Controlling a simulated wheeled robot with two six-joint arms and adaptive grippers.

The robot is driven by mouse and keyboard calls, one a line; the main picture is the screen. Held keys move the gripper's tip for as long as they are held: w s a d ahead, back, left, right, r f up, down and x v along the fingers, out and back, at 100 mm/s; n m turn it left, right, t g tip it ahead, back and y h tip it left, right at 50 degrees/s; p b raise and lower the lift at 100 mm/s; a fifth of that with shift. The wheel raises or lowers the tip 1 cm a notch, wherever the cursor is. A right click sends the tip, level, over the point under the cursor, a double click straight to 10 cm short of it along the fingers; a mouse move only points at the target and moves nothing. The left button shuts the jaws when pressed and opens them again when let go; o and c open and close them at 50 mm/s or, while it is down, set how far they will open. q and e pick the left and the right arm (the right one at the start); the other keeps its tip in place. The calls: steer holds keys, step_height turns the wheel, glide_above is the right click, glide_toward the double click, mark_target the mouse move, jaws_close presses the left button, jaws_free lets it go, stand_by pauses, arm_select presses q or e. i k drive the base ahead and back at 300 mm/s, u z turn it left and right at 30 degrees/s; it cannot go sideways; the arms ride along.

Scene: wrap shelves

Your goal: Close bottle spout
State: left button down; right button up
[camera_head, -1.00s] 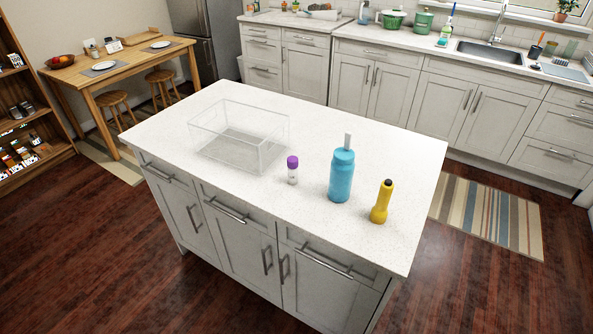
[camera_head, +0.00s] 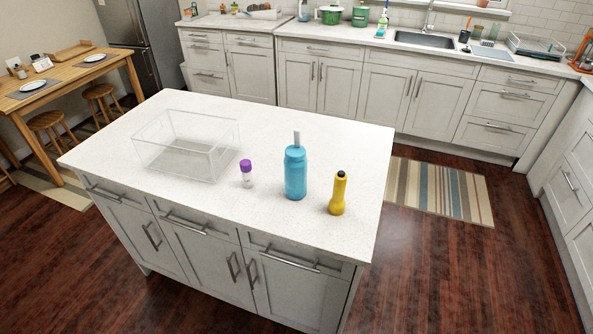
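A blue bottle (camera_head: 295,174) stands upright on the white island counter (camera_head: 140,186), near its front right part. Its grey spout (camera_head: 297,139) sticks straight up from the lid. Neither of my grippers shows in the head view, so I cannot see their state or where they are relative to the bottle.
A clear open bin (camera_head: 208,168) sits further left. The counter behind the bottle is clear. Dark wooden floor surrounds the island.

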mark_target(296, 132)
steer(key=u, duration=1.9)
steer(key=i, duration=1.05)
steer(key=z, duration=2.6)
